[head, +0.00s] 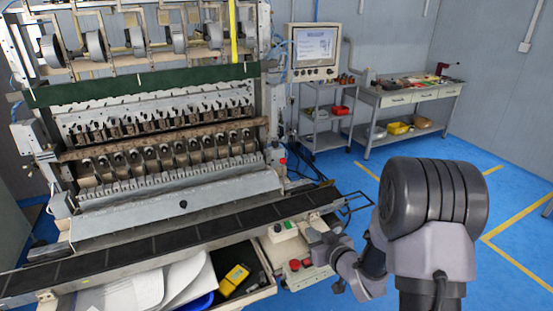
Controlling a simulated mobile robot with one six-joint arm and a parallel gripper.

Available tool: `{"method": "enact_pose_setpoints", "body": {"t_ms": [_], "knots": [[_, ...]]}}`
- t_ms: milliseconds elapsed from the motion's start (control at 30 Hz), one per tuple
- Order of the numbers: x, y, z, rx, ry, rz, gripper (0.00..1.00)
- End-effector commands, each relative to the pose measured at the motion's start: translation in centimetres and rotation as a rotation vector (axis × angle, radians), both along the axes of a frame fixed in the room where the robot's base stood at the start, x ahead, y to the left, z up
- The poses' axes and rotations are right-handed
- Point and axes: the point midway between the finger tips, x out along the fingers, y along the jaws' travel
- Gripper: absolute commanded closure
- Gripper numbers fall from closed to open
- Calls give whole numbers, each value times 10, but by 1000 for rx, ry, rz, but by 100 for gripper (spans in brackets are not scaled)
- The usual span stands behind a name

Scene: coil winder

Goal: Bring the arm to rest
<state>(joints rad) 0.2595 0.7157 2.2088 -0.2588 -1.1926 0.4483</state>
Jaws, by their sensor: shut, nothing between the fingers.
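My arm stands at the lower right, with its large black joint raised toward the camera. My gripper (318,243) is at the far end of the folded wrist, close to the front right corner of the coil winder (165,190). It is shut and holds nothing. It appears small and partly overlaps the winder's control box (291,250); I cannot tell whether it touches it.
An open drawer (262,293) with papers and a yellow device (234,279) juts out below the winder's dark front rail (180,238). A monitor (314,50), a shelf cart (327,118) and a workbench (412,97) stand behind. Blue floor (510,205) is free at right.

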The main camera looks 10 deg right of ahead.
Motion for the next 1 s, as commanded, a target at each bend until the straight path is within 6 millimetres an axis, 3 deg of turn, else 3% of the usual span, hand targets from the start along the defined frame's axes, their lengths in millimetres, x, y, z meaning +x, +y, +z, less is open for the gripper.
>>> {"method": "enact_pose_setpoints", "body": {"t_ms": [67, 167, 267, 300, 400, 533, 600, 700, 1000], "knots": [[-1, -12, 33, -34, 40, -89, 100], [-36, -28, 83, -43, 162, -264, 100], [-108, -23, 117, 19, 315, -400, 100], [-142, -15, 125, 60, 382, -435, 100], [-227, 16, 130, 180, 541, -466, 100], [-303, 53, 127, 294, 690, -437, 100], [-324, 64, 126, 325, 732, -420, 100], [-337, 71, 125, 344, 760, -411, 100], [-337, 71, 126, 345, 762, -413, 100]]}}
